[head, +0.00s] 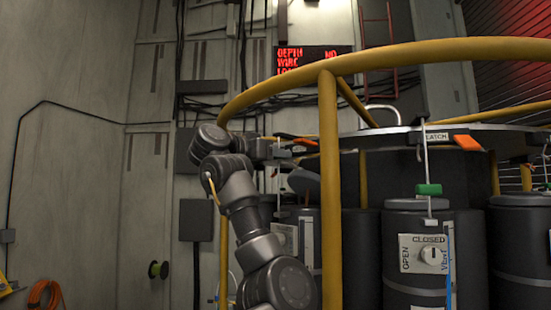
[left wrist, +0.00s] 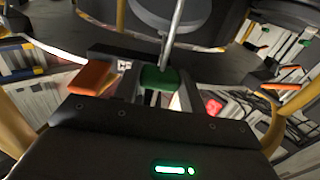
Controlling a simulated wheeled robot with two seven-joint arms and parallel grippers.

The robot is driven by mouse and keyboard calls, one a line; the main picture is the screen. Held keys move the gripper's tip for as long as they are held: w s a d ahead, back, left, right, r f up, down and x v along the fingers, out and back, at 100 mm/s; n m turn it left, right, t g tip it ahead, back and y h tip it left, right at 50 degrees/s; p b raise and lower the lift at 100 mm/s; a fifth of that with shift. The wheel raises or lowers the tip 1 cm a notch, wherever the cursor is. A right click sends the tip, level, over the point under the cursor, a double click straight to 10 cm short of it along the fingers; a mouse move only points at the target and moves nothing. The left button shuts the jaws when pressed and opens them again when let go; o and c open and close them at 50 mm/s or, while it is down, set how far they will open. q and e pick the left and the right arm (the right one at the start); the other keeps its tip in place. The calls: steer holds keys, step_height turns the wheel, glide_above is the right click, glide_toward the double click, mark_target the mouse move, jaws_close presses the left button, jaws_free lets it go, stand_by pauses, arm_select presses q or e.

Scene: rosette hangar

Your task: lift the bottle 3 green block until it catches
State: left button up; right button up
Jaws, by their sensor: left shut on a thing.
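In the left wrist view a green block (left wrist: 158,78) on a thin metal rod (left wrist: 172,32) sits between the fingers of my left gripper (left wrist: 156,88), which is shut on it. In the head view my left gripper (head: 284,151) is at the rack's left side, beyond the yellow post, and its held block is hidden there. An orange lever (left wrist: 90,78) is just left of the fingers in the wrist view. Another green block (head: 429,189) is on a rod above a dark bottle (head: 433,255) at the right. I cannot read which bottle is number 3. My right gripper is not in view.
A yellow rail (head: 430,52) and its upright post (head: 330,190) stand close to my left arm. An orange lever (head: 467,142) is beside a latch label on the rack's rim. A red-lettered display (head: 308,59) hangs behind. The grey wall at left is mostly bare.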

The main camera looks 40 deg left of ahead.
arm_select(q)
steer(key=o, duration=1.2)
steer(key=shift+s+a, duration=0.1)
steer(key=shift+s, duration=0.05)
steer(key=shift+c, duration=0.2)
steer(key=shift+s, duration=0.1)
steer(key=s+a+b, duration=0.1)
steer(key=s+b, duration=0.4)
steer(key=s, duration=0.3)
steer(key=shift+s, duration=0.4)
steer(key=shift+w, duration=0.15)
